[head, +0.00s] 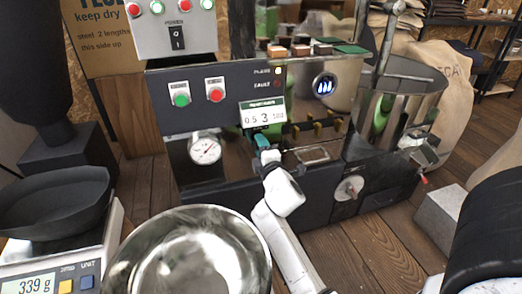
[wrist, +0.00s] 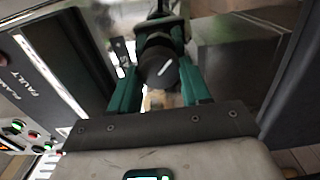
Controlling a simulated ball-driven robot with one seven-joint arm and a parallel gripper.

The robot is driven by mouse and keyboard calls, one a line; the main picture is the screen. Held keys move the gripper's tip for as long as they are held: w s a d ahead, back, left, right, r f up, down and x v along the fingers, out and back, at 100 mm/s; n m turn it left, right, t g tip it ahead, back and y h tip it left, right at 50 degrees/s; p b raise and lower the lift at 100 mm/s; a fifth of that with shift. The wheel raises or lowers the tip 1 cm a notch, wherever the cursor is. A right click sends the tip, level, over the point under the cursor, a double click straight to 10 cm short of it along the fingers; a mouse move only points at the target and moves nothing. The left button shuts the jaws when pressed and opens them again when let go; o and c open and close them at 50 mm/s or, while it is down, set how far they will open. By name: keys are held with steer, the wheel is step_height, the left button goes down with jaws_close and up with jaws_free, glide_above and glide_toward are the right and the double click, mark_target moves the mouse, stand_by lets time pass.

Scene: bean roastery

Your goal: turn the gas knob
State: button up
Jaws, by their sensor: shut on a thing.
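A round black knob (wrist: 160,68) with a white pointer line shows in the wrist view, between the two green fingers of my gripper (wrist: 158,42). The fingers are closed on its sides. The white line lies at a slant. In the head view my gripper (head: 262,143) is at the front panel of the black roaster (head: 240,178), just below the counter plate reading 0 5 3. The knob is hidden there behind my gripper and wrist. I cannot read any label on the knob.
A round gauge (head: 205,149) sits left of my gripper. A silver round fitting (head: 349,187) is lower right. A steel bowl (head: 190,252) stands in front, beside a scale (head: 60,262) reading 339 g. A steel drum (head: 400,115) is at the right. Wooden floor lies open at the lower right.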

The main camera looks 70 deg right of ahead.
steer(key=m+b, duration=0.4)
steer(key=m, duration=0.8)
steer(key=shift+s+d+r+m, duration=0.1)
steer(key=shift+m, duration=0.3)
stand_by(0.3)
steer(key=o, duration=1.1)
steer(key=shift+r, duration=0.1)
steer(key=shift+c, duration=0.2)
steer(key=v, duration=1)
steer(key=shift+s+a+b, duration=0.25)
steer(key=shift+s+b, duration=0.1)
